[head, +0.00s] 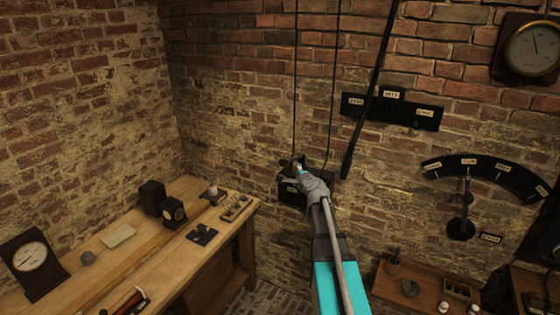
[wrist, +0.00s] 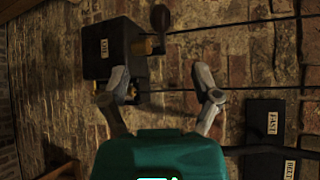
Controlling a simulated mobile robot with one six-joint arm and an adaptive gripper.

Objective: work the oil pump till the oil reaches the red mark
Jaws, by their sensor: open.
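I cannot make out an oil pump, an oil level or a red mark for sure in either view. My gripper (head: 299,172) is at the brick wall in front of a small black wall box (head: 286,192). In the wrist view my gripper (wrist: 160,78) is open, with its two grey fingers apart and nothing seen between them but wall and a dark cord. The same black box (wrist: 118,60) shows there with a pale label too small to read, brass-coloured fittings and a dark round knob (wrist: 161,17). One finger overlaps the box in the picture; contact cannot be told.
A black lever (head: 370,95) hangs by a labelled plate (head: 390,110), right of my gripper. A curved labelled scale with a lever (head: 461,228) is further right. A wooden workbench (head: 150,250) with small items stands left; a shelf (head: 418,297) with small vessels is lower right.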

